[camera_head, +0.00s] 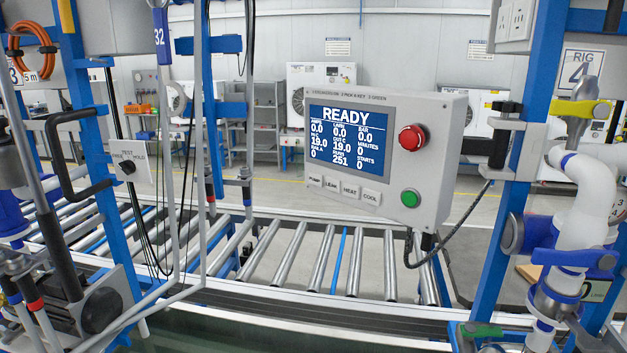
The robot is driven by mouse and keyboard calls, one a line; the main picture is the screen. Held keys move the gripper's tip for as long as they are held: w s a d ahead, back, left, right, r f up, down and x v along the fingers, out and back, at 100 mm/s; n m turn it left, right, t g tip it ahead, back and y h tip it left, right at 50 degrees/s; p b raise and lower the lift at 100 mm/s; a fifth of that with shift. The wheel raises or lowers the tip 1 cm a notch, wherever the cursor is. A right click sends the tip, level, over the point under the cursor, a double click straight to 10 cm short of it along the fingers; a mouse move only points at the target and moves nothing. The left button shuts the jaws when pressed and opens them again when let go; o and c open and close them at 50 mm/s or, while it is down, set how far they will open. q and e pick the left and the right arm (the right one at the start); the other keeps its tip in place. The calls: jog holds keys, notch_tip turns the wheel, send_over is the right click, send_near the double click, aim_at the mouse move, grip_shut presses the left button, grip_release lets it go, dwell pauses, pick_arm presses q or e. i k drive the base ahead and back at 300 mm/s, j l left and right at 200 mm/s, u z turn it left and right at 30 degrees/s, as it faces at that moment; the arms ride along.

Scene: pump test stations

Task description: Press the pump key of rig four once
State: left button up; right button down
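A grey control box (452,160) hangs in the middle of the camera_head view, next to the post with the RIG 4 sign (580,70). Its blue screen (347,136) reads READY, with several values below, including STARTS 0. Under the screen is a row of white keys: the PUMP key (315,182) at the far left, then LEAK (331,186), HEAT (350,190) and COOL (370,196). A red mushroom button (411,138) and a green round button (410,198) sit to the right. Neither of my grippers shows; nothing covers the keys.
A roller conveyor (320,262) runs below and behind the box. Blue posts (540,100), white piping (585,200) and a yellow valve handle (585,108) stand at the right. A black crank handle (75,195) and hoses crowd the left. The space before the keys looks clear.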

aim_at(315, 178)
jog(key=i+j+z, duration=0.2)
jog(key=j, duration=0.3)
jog(key=i+j+z, duration=0.15)
jog(key=j, duration=0.3)
jog(key=j+z, duration=0.2)
jog(key=j, duration=0.3)
jog(key=i+j+z, duration=0.2)
jog(key=j, duration=0.35)
jog(key=k, duration=0.1)
